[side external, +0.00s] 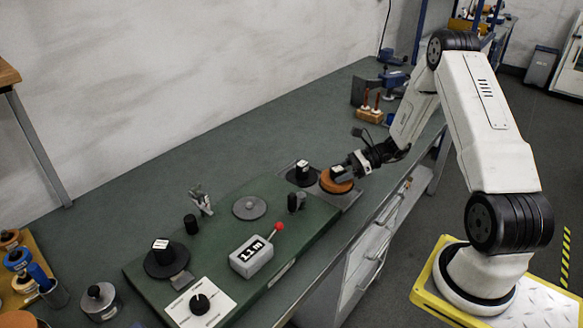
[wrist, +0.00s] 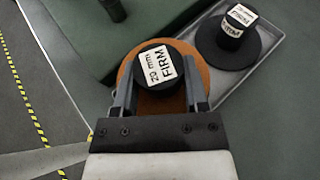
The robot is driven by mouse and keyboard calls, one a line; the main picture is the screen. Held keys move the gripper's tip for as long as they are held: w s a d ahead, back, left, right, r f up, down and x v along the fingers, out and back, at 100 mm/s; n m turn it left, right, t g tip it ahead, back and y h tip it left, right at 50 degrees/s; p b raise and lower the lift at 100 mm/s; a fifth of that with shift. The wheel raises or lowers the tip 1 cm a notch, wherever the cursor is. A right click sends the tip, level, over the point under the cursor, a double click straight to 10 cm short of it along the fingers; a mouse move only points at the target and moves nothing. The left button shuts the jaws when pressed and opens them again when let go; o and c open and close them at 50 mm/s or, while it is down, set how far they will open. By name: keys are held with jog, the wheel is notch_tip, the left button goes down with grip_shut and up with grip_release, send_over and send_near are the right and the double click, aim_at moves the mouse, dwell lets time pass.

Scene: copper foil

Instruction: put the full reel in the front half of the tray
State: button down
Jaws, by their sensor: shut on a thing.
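The full reel (side external: 336,184) is a copper-orange disc with a black hub topped by a white label. In the wrist view its label (wrist: 158,68) reads "20 mm FIRM". My gripper (side external: 341,171) is shut on the hub; its two fingers (wrist: 156,92) sit on either side of it. The reel is over the front part of the grey tray (side external: 352,198), nearest the bench edge. I cannot tell whether it touches the tray floor. A black reel with no copper showing (side external: 302,176) stands in the tray's back half; it also shows in the wrist view (wrist: 232,48).
A green machine board (side external: 215,240) adjoins the tray, carrying a grey disc (side external: 249,208), a counter box (side external: 251,257), a red-knobbed lever (side external: 279,227) and another black reel (side external: 165,261). A wooden block with red-handled tools (side external: 370,114) stands farther back. The bench edge is close.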

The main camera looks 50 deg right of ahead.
jog(key=shift+w+f, duration=0.1)
jog(key=shift+w+d+f, duration=0.1)
jog(key=shift+w+f, duration=0.1)
jog(key=shift+f, duration=1.55)
jog(key=shift+f, duration=0.15)
jog(key=shift+c, duration=0.5)
grip_release()
jog(key=v, duration=1.2)
